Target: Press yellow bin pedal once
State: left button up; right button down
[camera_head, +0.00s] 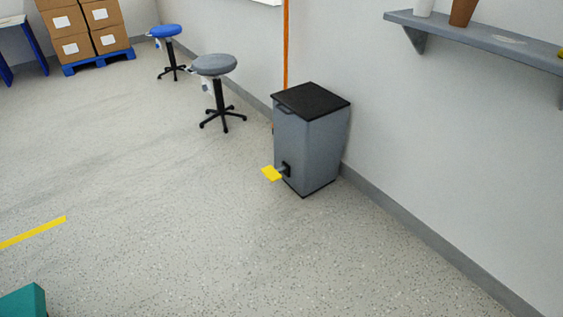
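A grey pedal bin (304,148) with a flat black lid (311,101) stands on the floor against the wall, right of the picture's middle. The lid is shut. A yellow pedal (271,173) sticks out low at the bin's left side, just above the floor. Nothing touches the pedal. Neither of my grippers shows in the head view.
A grey stool (214,66) and a blue stool (166,32) stand behind the bin to the left. Boxes on a blue pallet (99,61) are at the back left. A wall shelf (480,40) is at upper right. A teal object (24,302) is at lower left. The floor before the bin is clear.

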aim_at(272, 174)
jog(key=i+j+z, duration=0.15)
jog(key=i+j, duration=0.25)
jog(key=i+j+z, duration=0.2)
jog(key=i+j, duration=0.2)
jog(key=i+j+z, duration=0.15)
jog(key=i+j, duration=0.15)
jog(key=j, duration=0.2)
jog(key=i+j+z, duration=0.15)
jog(key=i+j, duration=0.2)
jog(key=j, duration=0.15)
